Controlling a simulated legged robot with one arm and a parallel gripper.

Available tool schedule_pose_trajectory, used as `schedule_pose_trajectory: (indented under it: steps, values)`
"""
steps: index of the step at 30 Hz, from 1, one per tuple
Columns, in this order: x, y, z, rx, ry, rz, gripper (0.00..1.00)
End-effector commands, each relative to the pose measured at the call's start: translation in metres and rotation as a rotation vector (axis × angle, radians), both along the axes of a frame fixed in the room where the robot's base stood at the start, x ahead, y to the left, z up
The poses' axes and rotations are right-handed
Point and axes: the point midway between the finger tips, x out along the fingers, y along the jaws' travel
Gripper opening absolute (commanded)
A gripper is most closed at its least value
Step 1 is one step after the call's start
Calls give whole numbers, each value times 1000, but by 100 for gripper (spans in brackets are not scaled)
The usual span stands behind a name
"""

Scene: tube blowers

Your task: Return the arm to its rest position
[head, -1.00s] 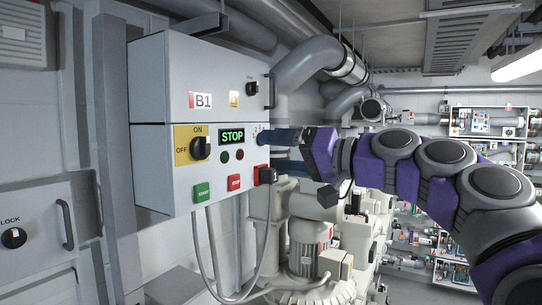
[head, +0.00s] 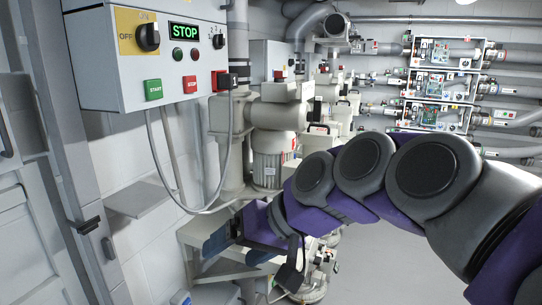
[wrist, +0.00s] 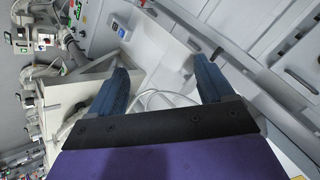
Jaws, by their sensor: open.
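My gripper (head: 222,252) is low in the head view, below the control box and in front of a pale metal frame. In the wrist view my gripper (wrist: 166,85) shows two blue fingers spread wide with nothing between them. My purple and grey arm (head: 365,175) reaches in from the right and bends down to the gripper. The control box (head: 130,75) hangs on the wall at upper left, with a lit STOP display (head: 185,31), a black ON/OFF knob (head: 148,37), a green START button (head: 153,89) and a red STOP button (head: 190,84). My gripper is apart from the box.
A grey cable (head: 160,170) loops down from the box's plug. A motor (head: 272,160) and pipework stand behind the arm. A small grey shelf (head: 140,198) juts from the wall left of the gripper. The floor (head: 375,255) at lower right is clear.

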Motion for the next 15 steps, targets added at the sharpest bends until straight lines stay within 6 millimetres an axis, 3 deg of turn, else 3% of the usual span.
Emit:
schedule_pose_trajectory:
  steps: [1, 6, 12, 15]
  values:
    - [-16, -12, -38, -64, 34, -13, 81]
    - [-65, -56, -136, -268, 156, -65, 81]
    - [-131, -119, -238, -490, 313, -142, 81]
    - [-166, -149, -277, -584, 390, -182, 81]
